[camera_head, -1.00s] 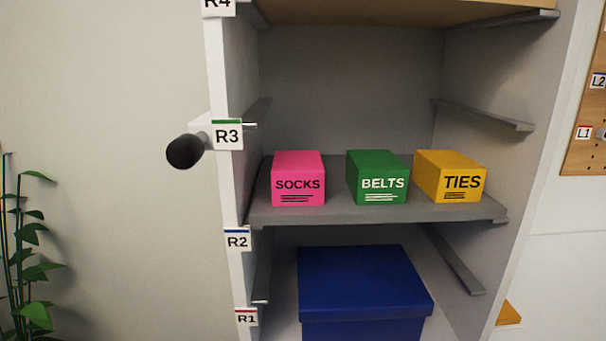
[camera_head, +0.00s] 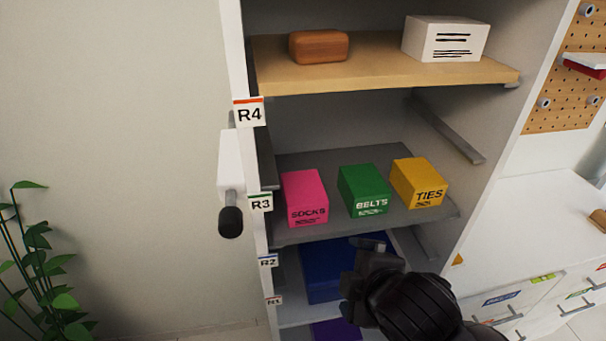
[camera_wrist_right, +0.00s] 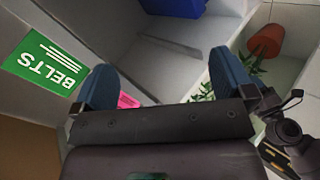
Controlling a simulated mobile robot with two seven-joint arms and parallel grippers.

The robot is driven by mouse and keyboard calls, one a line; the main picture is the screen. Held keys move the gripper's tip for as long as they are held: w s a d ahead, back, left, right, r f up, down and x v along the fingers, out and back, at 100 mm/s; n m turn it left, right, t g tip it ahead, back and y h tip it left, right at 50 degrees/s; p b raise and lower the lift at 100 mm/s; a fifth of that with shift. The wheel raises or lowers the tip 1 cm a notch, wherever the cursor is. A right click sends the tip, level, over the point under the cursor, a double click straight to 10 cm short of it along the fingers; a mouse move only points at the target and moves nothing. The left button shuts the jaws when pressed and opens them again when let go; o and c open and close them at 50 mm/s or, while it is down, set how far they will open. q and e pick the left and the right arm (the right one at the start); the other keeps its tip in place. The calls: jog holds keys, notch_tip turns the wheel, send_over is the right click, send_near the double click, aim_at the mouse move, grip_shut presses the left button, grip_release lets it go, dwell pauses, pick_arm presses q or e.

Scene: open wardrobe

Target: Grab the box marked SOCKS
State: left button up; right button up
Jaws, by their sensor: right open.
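The pink SOCKS box (camera_head: 304,198) sits on the grey shelf (camera_head: 300,235) at R3, at its left end. A small pink patch of it (camera_wrist_right: 127,101) shows in the right wrist view, mostly hidden behind my gripper. My right gripper (camera_head: 368,256) is in front of the wardrobe, below the shelf's front edge, right of and lower than the SOCKS box. In the wrist view its two blue fingers (camera_wrist_right: 165,84) are spread apart with nothing held between them. My left gripper is not in view.
The green BELTS box (camera_head: 364,190) and yellow TIES box (camera_head: 418,183) stand right of SOCKS on the same shelf. A wooden shelf (camera_head: 380,72) is above. A blue box (camera_head: 320,270) is below. A dark handle (camera_head: 230,220) juts out at the left.

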jog(key=a+r+n, duration=0.4)
jog(key=r+n, duration=0.1)
jog(key=n, duration=0.1)
jog(key=n+t+p, duration=0.2)
jog(key=n+t, duration=0.2)
jog(key=n, duration=1.1)
send_near(309, 205)
jog(key=w, duration=0.2)
jog(key=x, duration=0.5)
jog(key=shift+f+p, duration=0.3)
jog(key=shift+f, duration=0.15)
jog(key=p+x, duration=0.1)
jog(key=x, duration=0.3)
jog(key=shift+w+a, duration=0.15)
jog(key=shift+a, duration=0.1)
jog(key=shift+w+a+f, duration=0.1)
jog(key=shift+w+f, duration=0.15)
jog(key=shift+w, duration=0.25)
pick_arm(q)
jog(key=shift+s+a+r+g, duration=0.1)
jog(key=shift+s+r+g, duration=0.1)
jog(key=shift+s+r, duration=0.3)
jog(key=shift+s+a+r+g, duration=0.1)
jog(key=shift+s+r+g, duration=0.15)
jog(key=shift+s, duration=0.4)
pick_arm(e)
jog(key=shift+c, duration=0.3)
jog(key=c, duration=1)
